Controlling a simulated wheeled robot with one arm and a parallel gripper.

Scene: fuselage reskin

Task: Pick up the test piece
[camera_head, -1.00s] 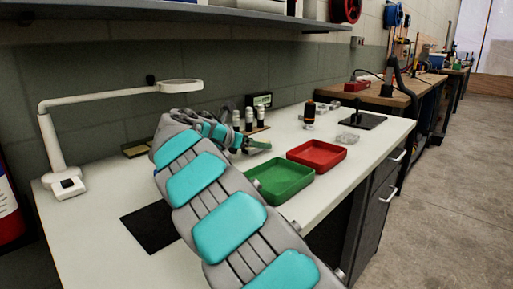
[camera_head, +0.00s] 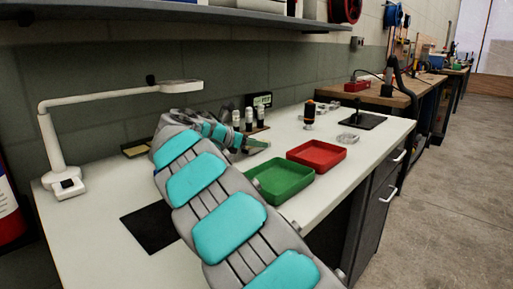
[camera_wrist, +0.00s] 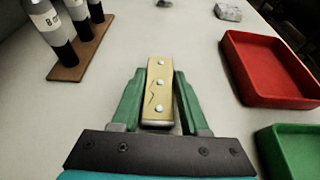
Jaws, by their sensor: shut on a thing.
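The test piece (camera_wrist: 158,90) is a narrow tan-gold block with several round pale rivet heads and a dark crack-like line on its face. It shows in the wrist view between the two green fingers of my gripper (camera_wrist: 158,100), which is shut on it. In the head view my gripper (camera_head: 250,146) is over the bench behind the green tray, and my arm hides part of that area. I cannot make out the test piece clearly there.
A green tray (camera_head: 306,180) and a red tray (camera_head: 341,159) lie to the right. Several bottles (camera_wrist: 72,20) stand on a brown wooden base (camera_wrist: 82,62) at upper left in the wrist view. A lamp (camera_head: 52,150) stands at the bench's left, near a black mat (camera_head: 150,232).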

